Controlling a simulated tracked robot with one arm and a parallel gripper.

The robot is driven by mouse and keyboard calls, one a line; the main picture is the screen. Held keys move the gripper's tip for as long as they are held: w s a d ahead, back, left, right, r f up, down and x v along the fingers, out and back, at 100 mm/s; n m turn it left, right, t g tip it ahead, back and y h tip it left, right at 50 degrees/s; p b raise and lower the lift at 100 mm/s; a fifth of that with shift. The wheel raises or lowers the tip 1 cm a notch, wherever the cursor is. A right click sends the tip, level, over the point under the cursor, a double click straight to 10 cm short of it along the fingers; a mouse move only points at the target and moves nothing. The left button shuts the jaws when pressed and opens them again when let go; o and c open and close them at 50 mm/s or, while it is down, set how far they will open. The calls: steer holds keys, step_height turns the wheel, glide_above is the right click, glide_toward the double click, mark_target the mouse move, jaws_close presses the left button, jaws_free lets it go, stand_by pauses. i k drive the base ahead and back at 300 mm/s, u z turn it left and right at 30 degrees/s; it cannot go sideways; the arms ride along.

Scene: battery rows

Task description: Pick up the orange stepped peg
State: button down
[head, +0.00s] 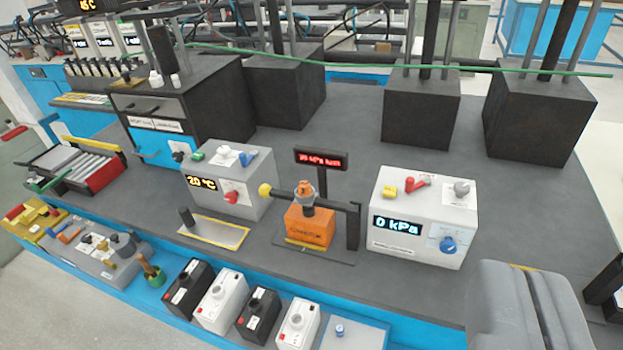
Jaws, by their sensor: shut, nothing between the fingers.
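Several small pegs and knobs stand on a grey tray (88,262) at the lower left. An orange piece (69,235) lies at its left end; its steps are too small to make out. Another orange piece (305,188) stands in a grey collar above an orange block (310,228) at the middle of the bench. I cannot tell which is the stepped peg. My gripper (522,268) shows as grey fingers at the lower right, shut and empty, well apart from both orange pieces.
A white box reading 0 kPa (425,205) stands left of my gripper. Black and white batteries (258,313) line the front edge. A grey 20 °C box (228,180) stands left of the orange block. Large dark blocks (540,115) stand behind, with bare bench (350,130) between.

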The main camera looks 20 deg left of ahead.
mark_target(305, 189)
steer(key=u, duration=0.4)
steer(key=i, duration=0.85)
steer(key=u, duration=0.75)
